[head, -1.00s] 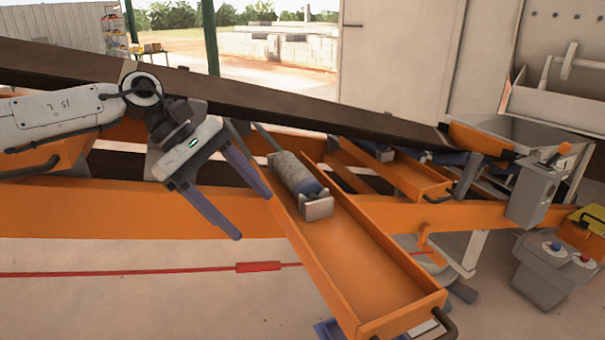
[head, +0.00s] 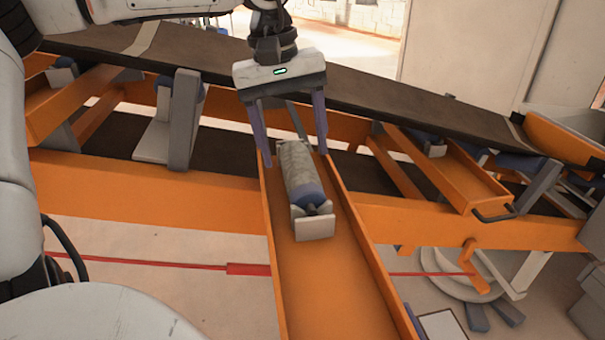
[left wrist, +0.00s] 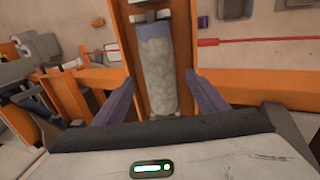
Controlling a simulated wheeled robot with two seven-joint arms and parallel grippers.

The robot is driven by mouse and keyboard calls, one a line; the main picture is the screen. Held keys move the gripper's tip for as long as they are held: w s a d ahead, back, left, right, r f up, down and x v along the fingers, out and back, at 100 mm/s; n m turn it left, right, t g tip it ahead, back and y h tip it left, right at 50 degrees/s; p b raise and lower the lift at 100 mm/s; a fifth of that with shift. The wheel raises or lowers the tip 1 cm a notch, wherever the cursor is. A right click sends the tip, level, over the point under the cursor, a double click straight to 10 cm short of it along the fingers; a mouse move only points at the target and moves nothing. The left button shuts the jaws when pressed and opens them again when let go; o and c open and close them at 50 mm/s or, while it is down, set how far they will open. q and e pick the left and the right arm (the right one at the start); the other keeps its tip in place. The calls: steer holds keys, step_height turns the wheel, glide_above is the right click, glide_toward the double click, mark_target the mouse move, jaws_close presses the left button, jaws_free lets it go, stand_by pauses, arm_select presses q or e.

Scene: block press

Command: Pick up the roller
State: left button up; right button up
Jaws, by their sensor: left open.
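The roller (head: 298,172) is a grey, worn cylinder with a blue end band. It lies in an orange tray (head: 336,285), with a light metal bracket (head: 313,221) at its near end. My left gripper (head: 292,158) is open above the far end of the roller, its two purple-grey fingers pointing down on either side. In the left wrist view the roller (left wrist: 157,75) lies ahead of and between the open fingers (left wrist: 156,80); I see no contact. My right gripper is not in view.
A dark sloping conveyor belt (head: 380,100) runs behind the gripper on an orange frame (head: 150,190). Another orange tray (head: 465,180) sits to the right. A red line with a thicker red piece (head: 248,269) crosses the pale floor.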

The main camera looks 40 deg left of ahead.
mark_target(298, 163)
arm_select(q)
steer(key=f, duration=0.5)
steer(key=shift+w+d+f+p, duration=0.15)
steer(key=shift+w+d+p, duration=0.1)
steer(key=shift+w+p, duration=0.1)
steer(key=c, duration=1.6)
